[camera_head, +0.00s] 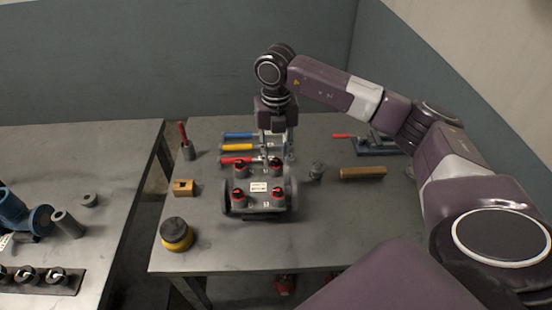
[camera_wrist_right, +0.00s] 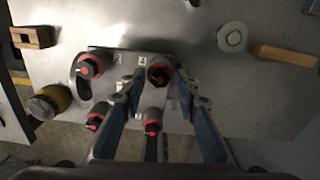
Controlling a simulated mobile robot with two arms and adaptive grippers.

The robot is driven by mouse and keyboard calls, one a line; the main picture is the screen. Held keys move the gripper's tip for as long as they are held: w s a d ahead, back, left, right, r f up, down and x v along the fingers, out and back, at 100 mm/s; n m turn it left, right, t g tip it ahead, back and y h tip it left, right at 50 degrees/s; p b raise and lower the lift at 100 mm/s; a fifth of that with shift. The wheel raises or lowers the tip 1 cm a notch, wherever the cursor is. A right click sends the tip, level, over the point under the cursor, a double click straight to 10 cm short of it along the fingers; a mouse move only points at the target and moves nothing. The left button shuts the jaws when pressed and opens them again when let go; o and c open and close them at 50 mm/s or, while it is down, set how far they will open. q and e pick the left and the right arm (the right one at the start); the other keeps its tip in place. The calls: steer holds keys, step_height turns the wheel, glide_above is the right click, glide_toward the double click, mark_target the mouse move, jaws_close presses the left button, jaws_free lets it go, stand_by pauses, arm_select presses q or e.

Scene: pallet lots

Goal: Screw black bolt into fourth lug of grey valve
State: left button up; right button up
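The grey valve (camera_head: 258,207) lies on the table, with a pale label on top. It carries black-and-red bolt heads at its corners: back left (camera_head: 239,164), back right (camera_head: 275,163), front left (camera_head: 240,196) and front right (camera_head: 278,195). My right gripper (camera_head: 276,152) points down above the back right one. In the right wrist view my right gripper (camera_wrist_right: 160,82) has its fingers apart, one on each side of a black-and-red bolt head (camera_wrist_right: 158,73). I cannot tell whether they touch it. How deep each bolt sits is not visible. My left gripper is not in view.
Blue, yellow and red handled tools (camera_head: 237,147) lie behind the valve. A wooden block (camera_head: 184,188) and a yellow-black round item (camera_head: 176,235) are left. A small grey cylinder (camera_head: 316,170) and a wooden bar (camera_head: 362,173) are right. The table's front right is clear.

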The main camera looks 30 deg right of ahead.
steer(key=n+b, duration=0.1)
steer(key=n, duration=0.4)
steer(key=shift+f+n, duration=0.15)
steer(key=shift+n, duration=0.15)
steer(key=n+b, duration=0.1)
steer(key=n, duration=0.2)
jaws_close()
